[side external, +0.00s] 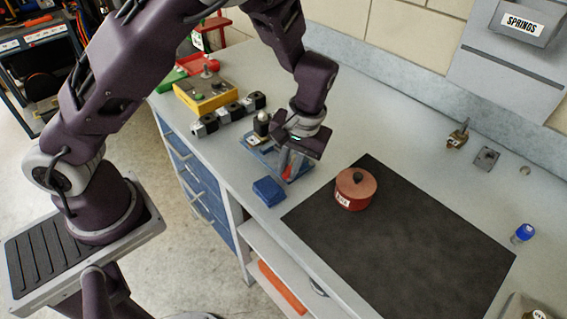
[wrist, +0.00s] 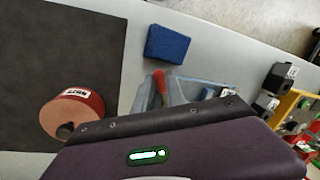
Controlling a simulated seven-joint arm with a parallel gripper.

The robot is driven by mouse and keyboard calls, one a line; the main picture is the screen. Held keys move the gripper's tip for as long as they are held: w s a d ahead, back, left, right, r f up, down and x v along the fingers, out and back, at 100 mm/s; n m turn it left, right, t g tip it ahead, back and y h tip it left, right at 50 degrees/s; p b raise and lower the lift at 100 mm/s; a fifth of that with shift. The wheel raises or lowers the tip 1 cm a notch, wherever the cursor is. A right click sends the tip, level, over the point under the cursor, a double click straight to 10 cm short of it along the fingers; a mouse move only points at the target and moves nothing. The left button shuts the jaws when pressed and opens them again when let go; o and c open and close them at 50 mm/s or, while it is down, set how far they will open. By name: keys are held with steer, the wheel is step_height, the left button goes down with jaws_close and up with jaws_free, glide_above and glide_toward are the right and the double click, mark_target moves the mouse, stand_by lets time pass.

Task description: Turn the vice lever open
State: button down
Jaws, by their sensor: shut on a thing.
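The vice (side external: 257,150) is a blue-based fixture on the bench, partly hidden under my gripper; a strip of it shows in the wrist view (wrist: 205,88). Its red lever (wrist: 160,76) shows between my finger ends in the wrist view, and a bit of red (side external: 286,173) shows by the fingers in the side view. My gripper (side external: 290,170) points down beside the vice, its grey fingers (wrist: 158,90) shut on the red lever. The lever's lower part and pivot are hidden.
A blue block (side external: 268,191) lies close to the fingers. A red round pot (side external: 355,188) stands on a black mat (side external: 410,235) to the right. Several dark blocks (side external: 228,113) and a yellow box (side external: 207,93) are behind left. The front bench edge is near.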

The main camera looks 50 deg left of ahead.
steer(key=n, duration=0.1)
steer(key=w+d+n, duration=0.1)
steer(key=n, duration=0.1)
steer(key=shift+w+d+n+g, duration=0.1)
steer(key=shift+d+n+g, duration=0.1)
steer(key=shift+n+g, duration=0.1)
steer(key=n, duration=0.1)
steer(key=w+n, duration=0.1)
steer(key=shift+d+n+h, duration=0.35)
steer(key=shift+n+h, duration=0.05)
steer(key=n, duration=0.1)
steer(key=w+n, duration=0.1)
steer(key=n, duration=0.1)
steer(key=shift+w+d+g+h, duration=0.25)
steer(key=shift+w+g+h, duration=0.05)
steer(key=shift+w+n+h, duration=0.15)
steer(key=shift+w+n, duration=0.15)
steer(key=shift+n, duration=0.45)
steer(key=shift+w+n+h, duration=0.15)
steer(key=shift+w+n, duration=0.15)
steer(key=shift+n, duration=0.45)
steer(key=shift+w, duration=0.1)
steer(key=c, duration=1.4)
jaws_free()
